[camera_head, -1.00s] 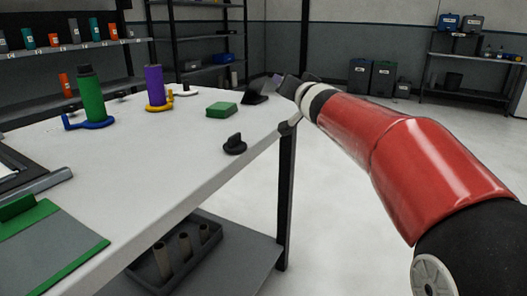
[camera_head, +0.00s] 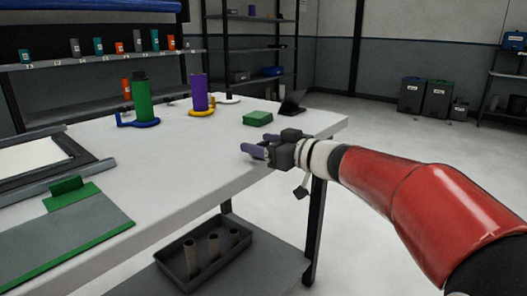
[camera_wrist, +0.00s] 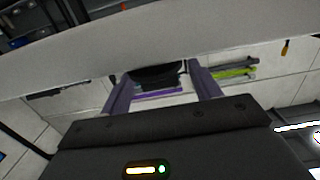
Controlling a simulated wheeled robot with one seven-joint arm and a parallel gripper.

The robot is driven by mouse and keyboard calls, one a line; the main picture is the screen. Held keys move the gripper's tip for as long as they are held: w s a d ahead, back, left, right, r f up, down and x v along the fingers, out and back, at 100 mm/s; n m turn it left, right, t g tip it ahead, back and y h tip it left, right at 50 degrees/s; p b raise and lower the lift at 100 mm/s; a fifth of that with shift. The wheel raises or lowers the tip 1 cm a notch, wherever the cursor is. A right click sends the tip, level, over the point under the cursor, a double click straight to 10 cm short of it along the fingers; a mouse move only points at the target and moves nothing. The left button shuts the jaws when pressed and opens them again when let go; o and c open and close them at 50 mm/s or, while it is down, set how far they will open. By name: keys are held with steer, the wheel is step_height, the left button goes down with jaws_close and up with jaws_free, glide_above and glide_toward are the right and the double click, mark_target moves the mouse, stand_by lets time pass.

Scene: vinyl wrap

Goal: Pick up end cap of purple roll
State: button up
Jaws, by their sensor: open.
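The purple roll (camera_head: 199,92) stands upright on a yellow holder (camera_head: 203,112) on the white table, with no black cap on its top. My gripper (camera_head: 250,151) is at the table's right front edge, with its two fingers pointing left over the tabletop. In the wrist view, a black end cap (camera_wrist: 157,71) shows between the two open fingers (camera_wrist: 160,82), with its wide base against the pale table. I cannot tell whether either finger touches it. In the head view my gripper hides the cap.
A green roll (camera_head: 141,103) stands on a blue holder at the left. A green box (camera_head: 257,118) and a black wedge-shaped item (camera_head: 293,102) lie behind my gripper. A dark tray with tubes (camera_head: 181,263) is on the lower shelf. The middle of the tabletop is clear.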

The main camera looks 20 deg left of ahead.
steer(key=shift+x, duration=0.95)
steer(key=shift+d, duration=0.1)
steer(key=shift+c, duration=0.2)
steer(key=c, duration=1)
